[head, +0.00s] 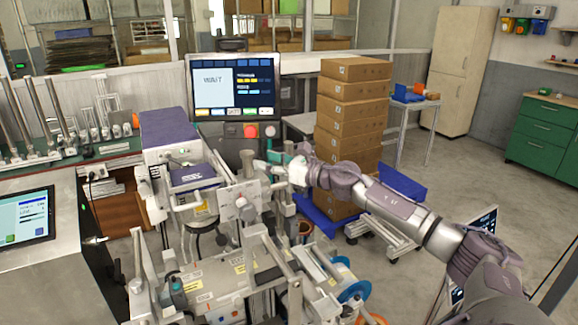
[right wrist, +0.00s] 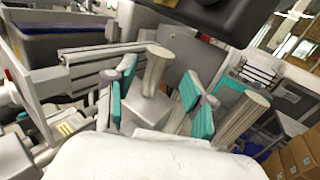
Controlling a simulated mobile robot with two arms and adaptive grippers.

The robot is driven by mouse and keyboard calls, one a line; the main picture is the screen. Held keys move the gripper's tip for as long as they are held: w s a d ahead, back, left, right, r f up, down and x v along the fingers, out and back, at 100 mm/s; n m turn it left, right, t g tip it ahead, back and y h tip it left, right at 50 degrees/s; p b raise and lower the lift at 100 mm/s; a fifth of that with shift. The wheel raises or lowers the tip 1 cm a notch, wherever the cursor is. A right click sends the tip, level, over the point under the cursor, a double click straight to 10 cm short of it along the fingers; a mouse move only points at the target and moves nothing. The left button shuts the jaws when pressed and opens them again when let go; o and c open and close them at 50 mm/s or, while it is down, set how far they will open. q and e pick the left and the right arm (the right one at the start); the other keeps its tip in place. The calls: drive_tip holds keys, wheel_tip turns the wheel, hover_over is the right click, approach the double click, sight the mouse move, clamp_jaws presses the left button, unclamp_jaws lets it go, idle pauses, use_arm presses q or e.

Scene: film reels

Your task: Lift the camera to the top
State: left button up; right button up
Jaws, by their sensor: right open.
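The machine (head: 215,275) stands in front of me with a grey upright head (head: 240,200) in its middle. I cannot tell for certain which part is the camera; a dark housing (right wrist: 205,15) hangs at the top of the right wrist view. My right gripper (head: 270,162) is at the upper right of the upright head. In the right wrist view my right gripper (right wrist: 158,98) is open, its teal pads on either side of a grey round handle (right wrist: 157,68) on a pale block. I cannot tell whether the pads touch it. My left gripper is out of view.
A monitor (head: 235,87) stands behind the machine. A tall stack of brown boxes (head: 352,112) rises behind my right arm. A second screen (head: 25,217) is at the left. Another round post (right wrist: 240,120) stands right of the pads. Open floor lies at the right.

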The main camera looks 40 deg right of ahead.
drive_tip(key=v, duration=0.7)
drive_tip(key=shift+s+r, duration=0.1)
drive_tip(key=shift+r, duration=0.05)
drive_tip(key=b, duration=0.8)
approach(248, 161)
drive_tip(key=w, duration=0.2)
drive_tip(key=p+x, duration=0.2)
drive_tip(key=x, duration=0.2)
drive_tip(key=p+x, duration=0.1)
drive_tip(key=x, duration=0.3)
drive_tip(key=shift+d+f+p, duration=0.15)
drive_tip(key=shift+f+p, duration=0.1)
drive_tip(key=shift+p, duration=0.15)
drive_tip(key=shift+w+f, duration=0.15)
drive_tip(key=shift+w, duration=0.45)
clamp_jaws()
